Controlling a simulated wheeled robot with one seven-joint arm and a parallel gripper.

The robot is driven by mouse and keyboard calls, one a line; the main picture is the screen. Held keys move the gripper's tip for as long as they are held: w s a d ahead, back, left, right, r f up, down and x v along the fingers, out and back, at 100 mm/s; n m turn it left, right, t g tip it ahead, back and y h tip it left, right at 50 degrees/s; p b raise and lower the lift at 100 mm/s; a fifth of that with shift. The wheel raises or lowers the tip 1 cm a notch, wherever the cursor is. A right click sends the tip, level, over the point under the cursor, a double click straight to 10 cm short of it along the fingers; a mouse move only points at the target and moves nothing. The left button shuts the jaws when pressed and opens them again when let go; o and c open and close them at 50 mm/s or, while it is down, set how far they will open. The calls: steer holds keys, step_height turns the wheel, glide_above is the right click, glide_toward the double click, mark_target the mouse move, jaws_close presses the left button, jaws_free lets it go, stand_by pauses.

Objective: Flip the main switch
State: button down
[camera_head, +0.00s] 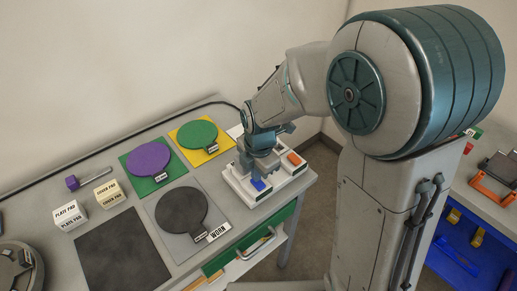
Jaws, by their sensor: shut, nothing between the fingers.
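A white control box (272,196) sits at the right end of the grey table. It has an orange-red part (294,159) at its back right and a blue part (258,185) near its front. My gripper (256,176) is shut and empty, pointing down over the box close to the blue part. I cannot tell whether it touches it. My gripper and wrist hide the middle and left of the box top. The view does not show which part is the main switch or its position.
Purple (149,159), green (197,134) and dark grey (181,210) round paddles lie on square pads left of the box. White (70,216) and cream (109,194) labelled blocks stand further left. A drawer handle (256,245) juts from the table front.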

step_height(320, 180, up, 13)
steer(key=s+d, duration=0.1)
steer(key=shift+s, duration=0.2)
steer(key=shift+d+f, duration=0.1)
steer(key=shift+f, duration=0.05)
steer(key=s+d+m+t, duration=0.1)
steer(key=s+d+m, duration=0.55)
steer(key=m, duration=0.65)
steer(key=s+d+m+t, duration=0.2)
steer(key=s+d+m, duration=0.4)
steer(key=m, duration=0.7)
steer(key=n+g, duration=0.2)
steer(key=n, duration=2.4)
glide_above(261, 186)
steer(key=shift+y, duration=0.3)
steer(key=f, duration=0.4)
steer(key=w+f+p, duration=0.1)
steer(key=f, duration=0.4)
steer(key=a+f+p, duration=0.1)
steer(key=f, duration=0.3)
steer(key=shift+w+f, duration=0.35)
steer(key=shift+g, duration=0.3)
